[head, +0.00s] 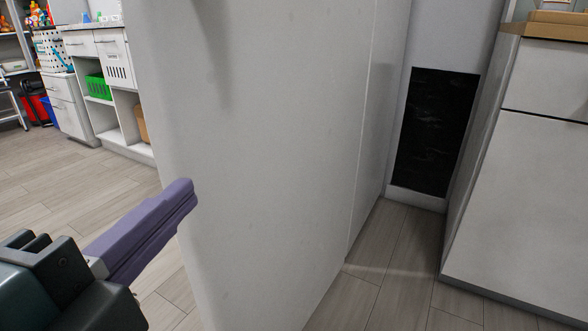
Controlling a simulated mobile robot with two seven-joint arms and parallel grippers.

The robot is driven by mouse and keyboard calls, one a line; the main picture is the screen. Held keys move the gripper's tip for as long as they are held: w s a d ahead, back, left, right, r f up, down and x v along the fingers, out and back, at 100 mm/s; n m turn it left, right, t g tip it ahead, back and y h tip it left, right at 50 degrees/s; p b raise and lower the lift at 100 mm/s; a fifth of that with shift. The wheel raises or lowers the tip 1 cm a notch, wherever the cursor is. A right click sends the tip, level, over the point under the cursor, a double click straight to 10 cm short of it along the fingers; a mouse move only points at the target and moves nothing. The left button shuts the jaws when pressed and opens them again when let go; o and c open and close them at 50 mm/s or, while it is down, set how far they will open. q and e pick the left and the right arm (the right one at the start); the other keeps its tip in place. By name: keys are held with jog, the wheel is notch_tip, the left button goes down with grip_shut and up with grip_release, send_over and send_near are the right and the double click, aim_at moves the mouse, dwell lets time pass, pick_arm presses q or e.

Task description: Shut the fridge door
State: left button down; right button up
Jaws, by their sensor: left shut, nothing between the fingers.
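A large white upright panel, which looks like the fridge door (270,160), fills the middle of the head view. Its rounded left edge faces me, and a vertical seam runs down its right side. The view is too close to show how far the door stands open. My left gripper (188,192) comes in from the lower left with its purple fingers shut and empty. The fingertips overlap the door's left edge in the picture; I cannot tell whether they touch it. My right gripper is out of view.
White cabinets (545,190) stand at the right, with a narrow floor gap (385,265) between them and the panel. A dark grille (437,130) is at the gap's back. White shelving with a green basket (98,87) stands at the far left. The wooden floor (60,180) at left is clear.

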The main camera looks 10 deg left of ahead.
aim_at(221, 147)
pick_arm(q)
jog(key=w+m+p, duration=0.1)
jog(key=w, duration=0.4)
jog(key=w+m+h+p, duration=0.1)
jog(key=w, duration=0.5)
jog(key=shift+r+h, duration=0.1)
jog(key=shift+h, duration=0.2)
jog(key=shift+a, duration=0.1)
jog(key=shift+a, duration=0.1)
